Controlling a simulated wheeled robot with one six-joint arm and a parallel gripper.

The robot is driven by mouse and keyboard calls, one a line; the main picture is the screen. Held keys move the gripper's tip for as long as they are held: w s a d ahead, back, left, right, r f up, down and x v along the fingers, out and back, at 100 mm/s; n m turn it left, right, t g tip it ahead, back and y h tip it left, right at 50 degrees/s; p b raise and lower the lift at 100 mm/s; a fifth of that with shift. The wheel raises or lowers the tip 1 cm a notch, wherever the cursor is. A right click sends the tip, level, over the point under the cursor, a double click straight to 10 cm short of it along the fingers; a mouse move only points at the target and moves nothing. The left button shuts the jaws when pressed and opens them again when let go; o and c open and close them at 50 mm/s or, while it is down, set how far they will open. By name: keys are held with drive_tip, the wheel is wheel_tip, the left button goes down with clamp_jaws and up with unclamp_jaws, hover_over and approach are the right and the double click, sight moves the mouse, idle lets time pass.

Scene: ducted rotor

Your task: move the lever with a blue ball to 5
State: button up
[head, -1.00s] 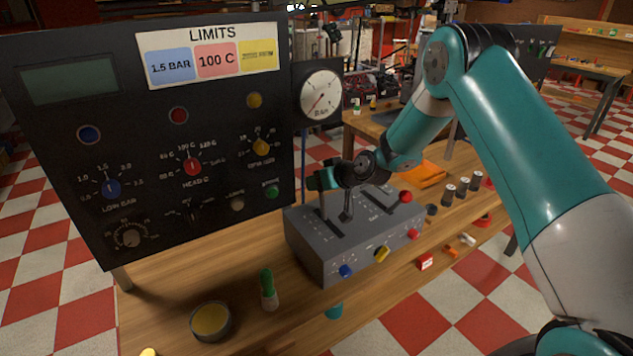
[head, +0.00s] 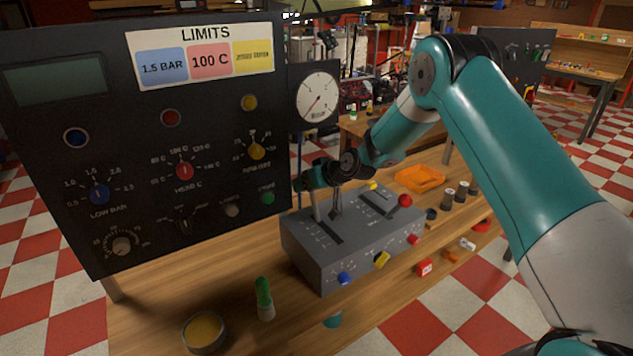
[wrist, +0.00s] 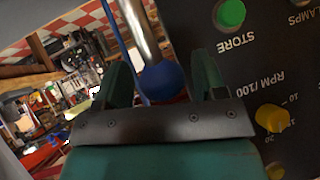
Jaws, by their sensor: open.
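The grey lever box (head: 305,262) stands on the wooden bench with slots and printed scales on top. A pale metal lever rod (head: 318,206) rises from its left part; its top is hidden by my gripper (head: 312,178) in the head view. In the wrist view the blue ball (wrist: 163,82) on its metal rod (wrist: 139,28) sits between the two fingers of my gripper (wrist: 162,82). The fingers are open, with a gap visible on the left of the ball. The scale numbers are too small to read, so the lever's setting cannot be told.
The black panel (head: 60,225) with dials and buttons stands close to the left of my gripper. A pressure gauge (head: 318,97) is behind. A red ball (head: 405,200) is on the box's right side.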

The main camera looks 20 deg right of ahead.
drive_tip(key=shift+s+d+r, duration=0.2)
drive_tip(key=shift+s+d, duration=0.05)
drive_tip(key=shift+s, duration=0.05)
drive_tip(key=b+v, duration=0.4)
drive_tip(key=v, duration=1.2)
drive_tip(key=shift+s+r, duration=0.2)
drive_tip(key=shift+s, duration=0.05)
drive_tip(key=shift+c, duration=0.4)
